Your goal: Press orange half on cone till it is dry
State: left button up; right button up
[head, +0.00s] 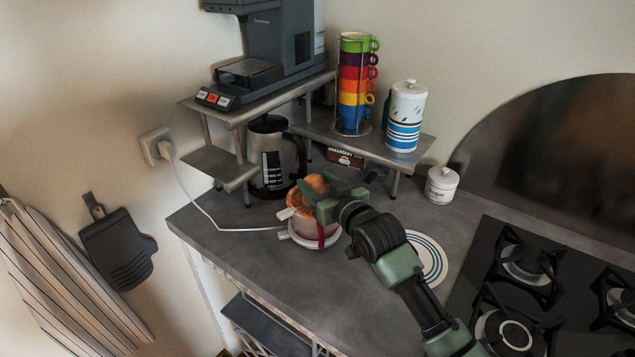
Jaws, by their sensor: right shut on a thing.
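The orange half (316,182) is at the top of the juicer (306,232), which stands near the counter's left edge. My right gripper (322,193) reaches in from the lower right and is shut on the orange half. Its green fingers and wrist cover part of the fruit and the juicer's top. The cone is hidden beneath the orange and the gripper, so I cannot tell how firmly they touch. A white dish shows around the juicer's foot, and a dark red strip on its front. My left gripper is not in view.
A white cord (205,213) runs from the wall socket to the juicer. A striped plate (428,256) lies to the right, before the gas hob (470,267). The front-left counter is clear.

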jog(key=shift+w+r+p, duration=0.15)
jog(key=shift+r+p, duration=0.85)
jog(key=shift+p, duration=0.05)
jog(key=shift+r+p, duration=2.05)
jog(key=shift+r, duration=0.3)
